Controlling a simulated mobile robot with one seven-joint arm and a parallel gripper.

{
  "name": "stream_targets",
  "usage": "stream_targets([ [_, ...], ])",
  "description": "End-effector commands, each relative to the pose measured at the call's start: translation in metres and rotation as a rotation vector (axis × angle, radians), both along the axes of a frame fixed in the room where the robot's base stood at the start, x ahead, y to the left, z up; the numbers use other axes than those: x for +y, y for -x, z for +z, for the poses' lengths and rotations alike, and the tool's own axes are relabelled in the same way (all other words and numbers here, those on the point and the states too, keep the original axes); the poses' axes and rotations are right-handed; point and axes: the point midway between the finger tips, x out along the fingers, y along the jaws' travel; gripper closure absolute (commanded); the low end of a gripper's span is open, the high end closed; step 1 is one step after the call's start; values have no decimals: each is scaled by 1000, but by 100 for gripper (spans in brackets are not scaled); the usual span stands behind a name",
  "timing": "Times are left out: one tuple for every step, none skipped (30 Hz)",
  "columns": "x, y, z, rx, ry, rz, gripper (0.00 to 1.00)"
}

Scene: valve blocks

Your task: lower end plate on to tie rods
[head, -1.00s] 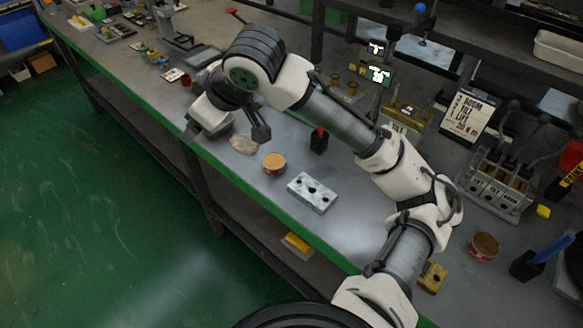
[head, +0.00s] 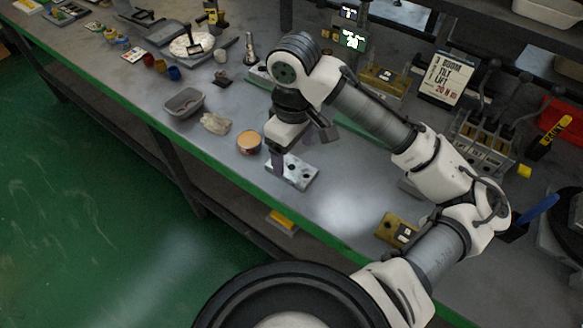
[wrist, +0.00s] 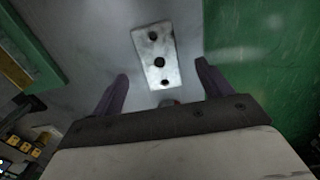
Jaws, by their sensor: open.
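The end plate (head: 302,179) is a silvery rectangular plate with three dark holes, lying flat on the bench near its front edge. My gripper (head: 282,160) is over its left part in the head view and hides some of it. In the wrist view the plate (wrist: 150,45) lies ahead of and between my two open fingers (wrist: 162,71), apart from both. Nothing is held. I cannot make out the tie rods for certain in either view.
An orange-topped tin (head: 249,142) and a crumpled rag (head: 215,123) lie left of the plate, with a grey tray (head: 184,102) beyond. A brass block (head: 397,230) is to the right. A valve bank (head: 482,145) stands at the back right.

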Motion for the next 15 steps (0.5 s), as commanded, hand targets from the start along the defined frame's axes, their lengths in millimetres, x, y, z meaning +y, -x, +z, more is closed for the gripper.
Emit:
stream_targets([
  [0, 0, -3, 0, -1, 0, 22],
  [1, 0, -5, 1, -2, -1, 22],
  [1, -1, -10, 2, -2, 0, 22],
  [2, -2, -13, 2, -3, -1, 22],
  [2, -2, -18, 3, -3, -1, 22],
  [3, -3, -24, 3, -3, -1, 22],
  [4, -4, -29, 3, -4, 0, 22],
  [4, -5, -33, 2, -4, 0, 22],
  [4, -5, -39, 2, -2, -2, 22],
  [3, -5, -43, 1, -2, -2, 22],
  [3, -5, -46, 1, -2, -2, 22],
  [3, -5, -49, 1, -2, -1, 22],
  [4, -5, -51, 0, -1, 0, 22],
  [4, -5, -52, -1, -1, 0, 22],
  [3, -5, -53, -1, 0, 0, 22],
])
